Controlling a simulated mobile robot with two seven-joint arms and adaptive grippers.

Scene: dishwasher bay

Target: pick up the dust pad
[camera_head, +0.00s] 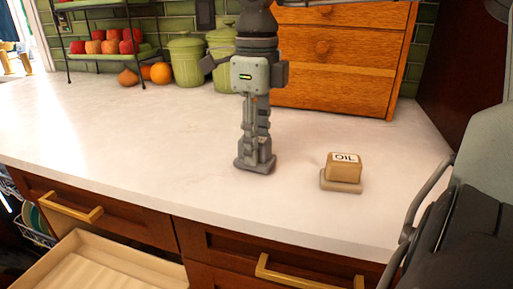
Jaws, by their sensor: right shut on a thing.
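My right gripper (255,163) points straight down in the middle of the view, with its tips low over the white counter. It is shut on a small grey thing at its fingertips, which I take to be the dust pad. The grey fingers hide most of it, so I cannot make out its outline or whether it touches the counter. My left gripper is not in view.
An open drawer (100,265) juts out at front left. The counter's left is clear.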

